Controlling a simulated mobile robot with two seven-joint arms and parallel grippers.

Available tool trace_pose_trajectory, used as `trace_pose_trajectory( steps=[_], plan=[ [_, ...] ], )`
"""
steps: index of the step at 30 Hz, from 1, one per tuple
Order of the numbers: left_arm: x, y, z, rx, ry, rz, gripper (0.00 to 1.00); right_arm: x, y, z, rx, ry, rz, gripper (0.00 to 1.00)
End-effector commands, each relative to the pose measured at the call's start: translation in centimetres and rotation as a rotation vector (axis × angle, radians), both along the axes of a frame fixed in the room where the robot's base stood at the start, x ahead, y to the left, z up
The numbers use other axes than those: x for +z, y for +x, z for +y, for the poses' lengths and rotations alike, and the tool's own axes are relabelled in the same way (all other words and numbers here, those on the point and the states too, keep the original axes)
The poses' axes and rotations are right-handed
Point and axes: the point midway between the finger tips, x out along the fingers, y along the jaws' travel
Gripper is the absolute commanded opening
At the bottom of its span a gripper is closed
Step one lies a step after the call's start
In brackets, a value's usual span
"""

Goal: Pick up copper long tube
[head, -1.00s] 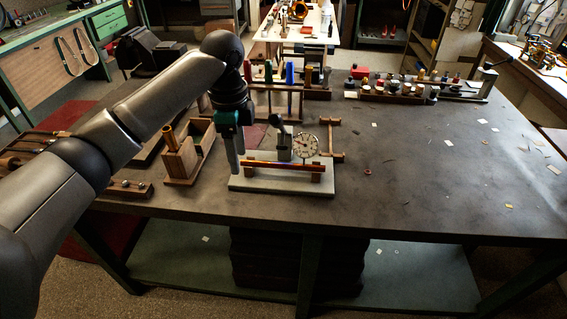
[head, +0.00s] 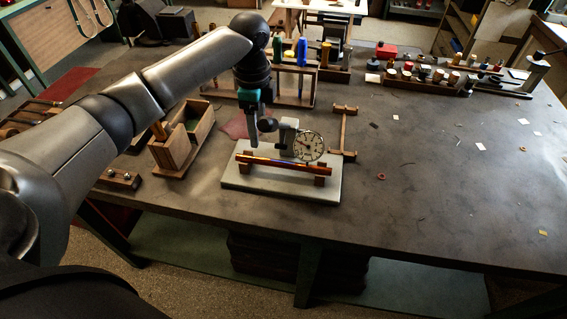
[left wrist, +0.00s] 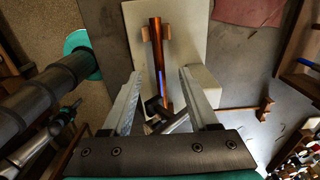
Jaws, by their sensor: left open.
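The copper long tube (head: 283,162) lies level across two small wooden supports on a pale grey base plate (head: 240,182). It also shows in the left wrist view (left wrist: 157,45), running away from the camera between the fingers. A dial gauge (head: 309,146) on a grey post stands just behind the tube. My left gripper (head: 255,142) points down above the left end of the base plate, close to the tube's left part. In the left wrist view the left gripper (left wrist: 160,95) is open, its two pale fingers apart with nothing held. My right gripper is not in view.
A wooden box (head: 182,148) stands left of the base plate. A wooden rack (head: 296,98) with coloured tools stands behind. A small wooden stand (head: 346,128) is right of the gauge. The table's right middle (head: 440,190) is mostly clear, with small scraps.

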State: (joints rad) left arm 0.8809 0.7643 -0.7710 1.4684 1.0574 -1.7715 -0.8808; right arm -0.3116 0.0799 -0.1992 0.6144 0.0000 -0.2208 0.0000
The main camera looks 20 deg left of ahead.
Motion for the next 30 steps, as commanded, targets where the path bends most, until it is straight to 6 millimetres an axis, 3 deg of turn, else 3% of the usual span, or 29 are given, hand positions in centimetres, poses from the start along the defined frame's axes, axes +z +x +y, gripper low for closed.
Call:
trace_pose_trajectory(
  steps=[3,11,19,29,30],
  plan=[
    [-2.2,0.0,0.0,0.001,0.001,0.002,0.6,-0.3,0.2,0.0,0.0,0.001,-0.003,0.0],
    [-4.1,-0.1,0.0,0.0,0.0,0.001,0.6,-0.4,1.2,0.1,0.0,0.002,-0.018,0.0],
    [-7.9,-0.5,0.1,-0.001,0.001,0.001,0.6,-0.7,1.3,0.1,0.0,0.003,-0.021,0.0],
    [-8.6,-0.4,0.1,-0.001,0.001,-0.001,0.6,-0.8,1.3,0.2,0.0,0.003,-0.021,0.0],
    [-8.6,-0.4,0.1,-0.001,0.001,-0.001,0.57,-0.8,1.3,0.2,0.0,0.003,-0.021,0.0]
  ],
)
